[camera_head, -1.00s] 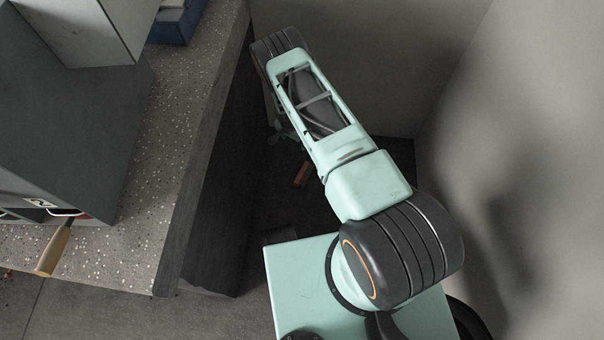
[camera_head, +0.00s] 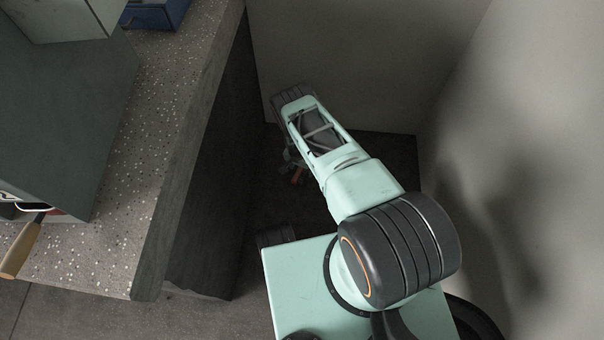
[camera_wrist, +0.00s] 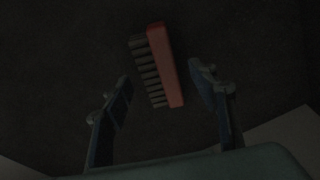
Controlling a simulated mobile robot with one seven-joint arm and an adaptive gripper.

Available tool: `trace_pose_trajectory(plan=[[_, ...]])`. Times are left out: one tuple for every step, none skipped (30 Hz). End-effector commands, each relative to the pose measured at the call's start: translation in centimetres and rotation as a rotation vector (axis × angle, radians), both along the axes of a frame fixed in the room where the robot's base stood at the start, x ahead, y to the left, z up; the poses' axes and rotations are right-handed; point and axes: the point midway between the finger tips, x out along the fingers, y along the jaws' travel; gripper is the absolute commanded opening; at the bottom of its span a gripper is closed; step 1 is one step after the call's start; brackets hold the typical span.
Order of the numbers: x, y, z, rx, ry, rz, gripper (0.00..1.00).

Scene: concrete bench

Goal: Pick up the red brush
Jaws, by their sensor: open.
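The red brush (camera_wrist: 165,66) lies on the dark floor in the wrist view, with a red back and a row of dark bristles on its left side. It lies beyond and between the two open fingers of my gripper (camera_wrist: 160,90), and nothing is held. In the head view a small orange-red part of the brush (camera_head: 298,175) shows beside my gripper (camera_head: 288,160), low in the corner near the floor. The rest of it is hidden there by my arm.
The speckled concrete bench (camera_head: 165,150) stands to the left, its dark side facing my arm. A wooden-handled tool (camera_head: 22,248) and a blue box (camera_head: 155,14) are on it. Pale walls (camera_head: 350,50) close in behind and at the right.

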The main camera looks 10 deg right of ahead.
Motion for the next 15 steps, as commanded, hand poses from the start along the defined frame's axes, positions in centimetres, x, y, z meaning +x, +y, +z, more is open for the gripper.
trace_pose_trajectory(plan=[[0.0,-0.2,-1.3,0.000,0.000,-0.001,0.54],[0.1,-0.2,-1.7,0.000,0.000,-0.001,0.54],[0.2,-0.2,-2.0,0.001,-0.001,-0.001,0.54],[0.2,-0.2,-2.3,0.001,-0.001,-0.001,0.54],[0.2,-0.3,-2.4,0.000,0.000,-0.001,0.54],[0.2,-0.3,-2.6,0.000,0.000,-0.001,0.54],[0.3,-0.3,-2.6,0.000,0.000,-0.001,0.54],[0.3,-0.3,-2.6,0.001,-0.001,-0.001,0.54],[0.3,-0.3,-2.6,0.001,-0.001,-0.001,0.54],[0.3,-0.3,-2.6,0.001,-0.001,-0.001,0.54],[0.3,-0.3,-2.5,0.001,-0.001,-0.001,0.54],[0.3,-0.3,-2.5,0.001,-0.001,-0.001,0.54],[0.3,-0.3,-2.5,0.001,-0.001,-0.001,0.54],[0.3,-0.3,-2.5,0.000,0.000,-0.001,0.54],[0.3,-0.3,-2.5,0.000,0.000,-0.001,0.49]])
